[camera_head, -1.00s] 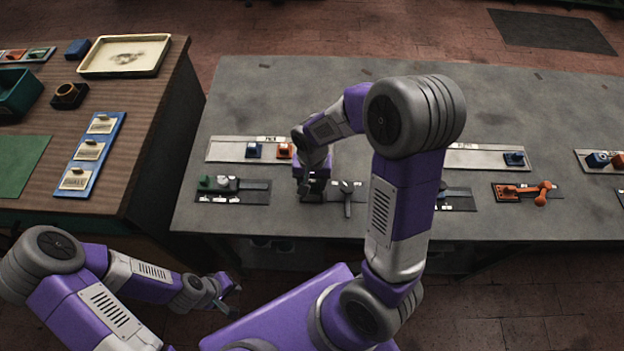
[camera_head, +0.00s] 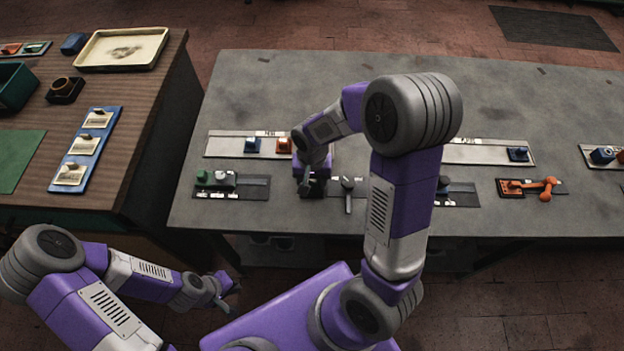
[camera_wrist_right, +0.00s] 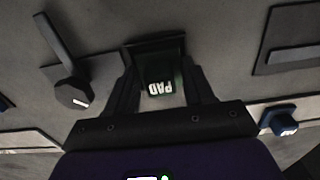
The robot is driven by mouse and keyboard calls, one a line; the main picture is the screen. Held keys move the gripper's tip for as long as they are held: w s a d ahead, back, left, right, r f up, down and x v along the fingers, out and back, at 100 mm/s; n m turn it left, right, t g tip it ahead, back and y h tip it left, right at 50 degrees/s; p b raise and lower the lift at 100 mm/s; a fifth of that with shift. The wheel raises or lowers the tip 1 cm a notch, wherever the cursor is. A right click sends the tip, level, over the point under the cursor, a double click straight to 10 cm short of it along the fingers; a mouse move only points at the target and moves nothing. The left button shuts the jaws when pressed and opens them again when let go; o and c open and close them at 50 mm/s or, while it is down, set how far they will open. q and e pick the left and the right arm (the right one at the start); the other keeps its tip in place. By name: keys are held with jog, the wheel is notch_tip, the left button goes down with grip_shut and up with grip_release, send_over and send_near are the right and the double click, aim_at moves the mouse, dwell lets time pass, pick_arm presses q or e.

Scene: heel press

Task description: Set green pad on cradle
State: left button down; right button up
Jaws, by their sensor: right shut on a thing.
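My right gripper (camera_wrist_right: 160,88) is shut on the green pad (camera_wrist_right: 162,84), a dark green block with white PAD lettering, in the right wrist view. A black block-like fixture (camera_wrist_right: 155,48) shows just beyond the pad; it may be the cradle, and I cannot tell whether the pad touches it. In the head view my right gripper (camera_head: 309,188) points down at the front of the grey table, left of a grey lever (camera_head: 347,188), and hides the pad. My left gripper (camera_head: 222,290) hangs low in front of the table, away from these things; its jaw opening is unclear.
A dark plate with a small green block (camera_head: 202,177) lies to the left. An orange lever fixture (camera_head: 530,188) lies right. The table's back is clear.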

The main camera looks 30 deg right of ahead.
jog(key=shift+f, duration=0.15)
jog(key=o, duration=1.1)
notch_tip(320, 180, up, 8)
jog(key=shift+f+p, duration=0.2)
jog(key=shift+p, duration=0.95)
jog(key=shift+r, duration=0.1)
